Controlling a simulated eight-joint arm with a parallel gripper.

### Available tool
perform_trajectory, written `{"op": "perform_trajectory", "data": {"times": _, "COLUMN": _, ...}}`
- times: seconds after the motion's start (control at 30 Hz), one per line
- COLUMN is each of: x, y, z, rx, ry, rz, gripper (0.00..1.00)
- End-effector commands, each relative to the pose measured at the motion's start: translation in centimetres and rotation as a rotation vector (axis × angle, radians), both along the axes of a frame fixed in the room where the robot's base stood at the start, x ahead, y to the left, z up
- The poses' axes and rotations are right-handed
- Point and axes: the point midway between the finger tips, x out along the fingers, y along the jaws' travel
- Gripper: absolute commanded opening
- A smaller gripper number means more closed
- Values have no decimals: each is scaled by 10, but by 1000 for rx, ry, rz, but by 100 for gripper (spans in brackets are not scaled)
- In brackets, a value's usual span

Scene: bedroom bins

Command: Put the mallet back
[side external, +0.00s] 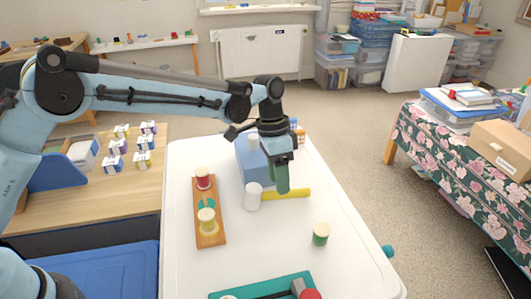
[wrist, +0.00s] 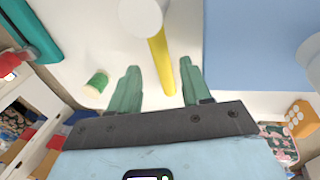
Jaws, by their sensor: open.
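The mallet has a white cylindrical head (side external: 253,197) and a yellow handle (side external: 290,194). It lies on the white table top (side external: 345,265), with the handle pointing right in the side view. In the wrist view the head (wrist: 141,14) is at the top and the yellow handle (wrist: 161,62) runs down between my green fingers. My gripper (side external: 282,188) is open and points down over the handle; it also shows in the wrist view (wrist: 160,72). The fingers appear empty. I cannot tell whether they reach down beside the handle or stay above it.
A blue box (side external: 246,166) stands just behind the mallet. An orange wooden board (side external: 209,237) with red and yellow spools lies left of it. A green-and-cream spool (side external: 320,234) stands front right. A teal tray (side external: 232,294) is at the front edge.

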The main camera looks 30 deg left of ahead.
Motion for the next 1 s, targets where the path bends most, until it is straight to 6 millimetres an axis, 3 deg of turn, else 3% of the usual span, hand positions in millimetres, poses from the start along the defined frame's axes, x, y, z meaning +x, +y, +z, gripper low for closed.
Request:
{"op": "perform_trajectory", "data": {"times": 0.3, "x": 8, "y": 14, "z": 64, "rx": 0, "ry": 0, "rz": 2, "gripper": 48}}
{"op": "perform_trajectory", "data": {"times": 0.67, "x": 9, "y": 23, "z": 95, "rx": 3, "ry": -9, "rz": 16, "gripper": 48}}
{"op": "perform_trajectory", "data": {"times": 0.83, "x": -4, "y": 45, "z": 115, "rx": 13, "ry": -70, "rz": 110, "gripper": 48}}
{"op": "perform_trajectory", "data": {"times": 1.0, "x": -29, "y": 78, "z": 137, "rx": 26, "ry": -164, "rz": 251, "gripper": 48}}
